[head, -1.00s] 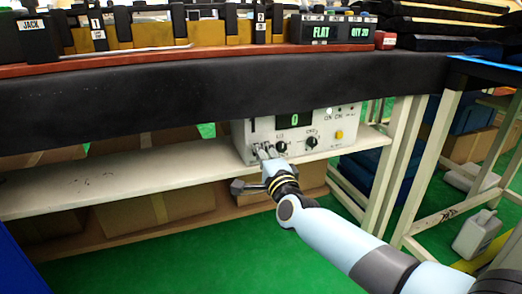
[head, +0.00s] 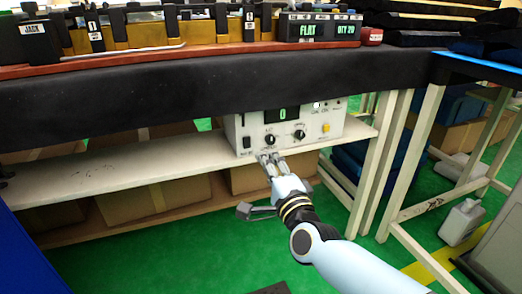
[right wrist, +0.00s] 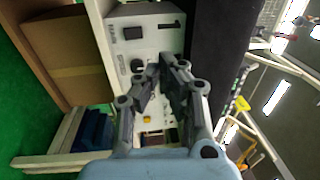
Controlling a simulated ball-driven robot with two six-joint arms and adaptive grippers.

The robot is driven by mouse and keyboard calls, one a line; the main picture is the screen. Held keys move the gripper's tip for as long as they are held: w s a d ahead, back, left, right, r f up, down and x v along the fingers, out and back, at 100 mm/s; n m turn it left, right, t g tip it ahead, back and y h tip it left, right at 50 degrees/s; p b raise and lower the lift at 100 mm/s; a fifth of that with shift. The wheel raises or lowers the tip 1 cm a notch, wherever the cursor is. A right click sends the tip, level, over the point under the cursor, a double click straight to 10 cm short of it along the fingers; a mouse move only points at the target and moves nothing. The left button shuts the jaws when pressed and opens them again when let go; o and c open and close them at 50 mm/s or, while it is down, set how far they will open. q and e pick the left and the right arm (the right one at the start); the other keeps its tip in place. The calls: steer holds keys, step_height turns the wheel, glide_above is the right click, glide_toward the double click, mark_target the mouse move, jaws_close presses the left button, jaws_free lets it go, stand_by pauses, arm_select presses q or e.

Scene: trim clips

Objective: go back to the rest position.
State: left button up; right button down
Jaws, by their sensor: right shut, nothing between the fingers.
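My right gripper (head: 270,160) is just in front of and below the face of a white control box (head: 312,122) on the shelf under the bench. Its fingers are shut and empty, with a gap seen between them and the box's knobs. In the right wrist view the fingers (right wrist: 163,70) point at the box's panel (right wrist: 152,45) and cover part of it. The box has a display (head: 282,114) reading 0, two black knobs, a dark switch and a yellow button (head: 326,128). My left gripper is not in view.
The black bench edge (head: 130,98) overhangs the white shelf (head: 120,168). Cardboard boxes (head: 150,198) sit on a lower shelf. A white table leg (head: 385,165) stands right of the box. Green floor (head: 200,250) is open in front. A pale jug (head: 461,222) stands at right.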

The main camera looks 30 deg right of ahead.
steer(key=shift+s+a, duration=0.15)
steer(key=shift+s, duration=0.45)
steer(key=shift+r, duration=0.1)
steer(key=s+a+f+n+g+y+p, duration=0.1)
steer(key=s+f+n+g+y+p, duration=0.2)
steer(key=s+f, duration=0.8)
steer(key=s+f+n+g+p, duration=0.5)
steer(key=s+f, duration=0.3)
steer(key=f, duration=0.5)
steer(key=s+f+n+g, duration=0.3)
steer(key=s+f+n, duration=0.1)
steer(key=s, duration=0.6)
steer(key=s+f+n+g, duration=0.3)
steer(key=s+n+g, duration=0.1)
steer(key=s, duration=0.7)
steer(key=s+f+n+g, duration=0.3)
steer(key=s+f+n, duration=0.1)
steer(key=s, duration=0.7)
steer(key=shift+d+f+n, duration=0.2)
steer(key=shift+f+n, duration=0.15)
steer(key=shift+n, duration=0.15)
